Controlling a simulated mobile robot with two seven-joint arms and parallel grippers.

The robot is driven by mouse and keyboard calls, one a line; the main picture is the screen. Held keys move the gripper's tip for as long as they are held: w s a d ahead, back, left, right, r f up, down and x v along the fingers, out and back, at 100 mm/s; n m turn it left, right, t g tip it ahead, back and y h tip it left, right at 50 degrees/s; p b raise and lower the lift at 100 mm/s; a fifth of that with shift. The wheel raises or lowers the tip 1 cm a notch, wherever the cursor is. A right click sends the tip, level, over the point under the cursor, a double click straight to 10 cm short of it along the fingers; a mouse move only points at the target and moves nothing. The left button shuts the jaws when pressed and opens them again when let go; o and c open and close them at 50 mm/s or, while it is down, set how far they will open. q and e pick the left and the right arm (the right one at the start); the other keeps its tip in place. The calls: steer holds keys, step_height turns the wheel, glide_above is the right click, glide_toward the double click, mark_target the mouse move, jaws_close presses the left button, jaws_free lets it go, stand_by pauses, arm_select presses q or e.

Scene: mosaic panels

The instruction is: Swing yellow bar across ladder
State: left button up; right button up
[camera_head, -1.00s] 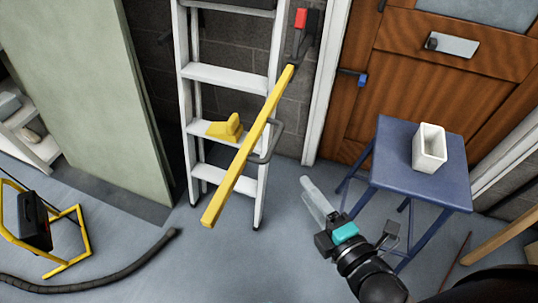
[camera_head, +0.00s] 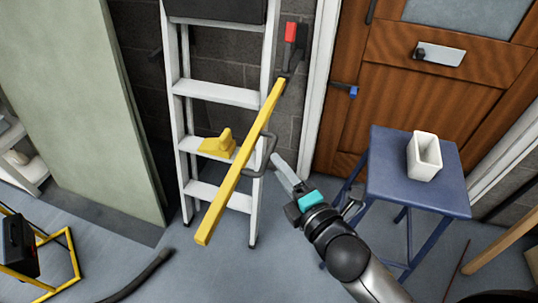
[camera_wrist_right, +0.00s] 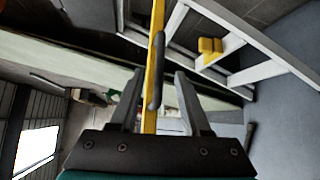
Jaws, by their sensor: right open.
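The yellow bar (camera_head: 238,167) slants across the front of the white ladder (camera_head: 214,94), from upper right down to lower left. A dark looped handle (camera_head: 264,158) sticks out from its right side. My right gripper (camera_head: 281,168) is open, just right of the handle. In the right wrist view its two fingers (camera_wrist_right: 157,85) stand apart, with the handle (camera_wrist_right: 156,88) and the yellow bar (camera_wrist_right: 157,40) appearing in the gap. I cannot tell whether they touch. My left gripper is not in view.
A yellow block (camera_head: 218,145) sits on a ladder rung. A red-and-black wall fitting (camera_head: 291,40) is near the bar's upper end. A blue table (camera_head: 385,170) with a white container (camera_head: 424,157) stands right. A pale green panel (camera_head: 70,110) leans left.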

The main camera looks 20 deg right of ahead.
mark_target(269, 153)
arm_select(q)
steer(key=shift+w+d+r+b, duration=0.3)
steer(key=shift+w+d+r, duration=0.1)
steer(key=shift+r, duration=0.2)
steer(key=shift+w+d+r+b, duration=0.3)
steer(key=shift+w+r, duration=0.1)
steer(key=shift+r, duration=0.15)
arm_select(e)
steer(key=shift+x, duration=2.95)
steer(key=shift+c, duration=0.2)
jaws_close()
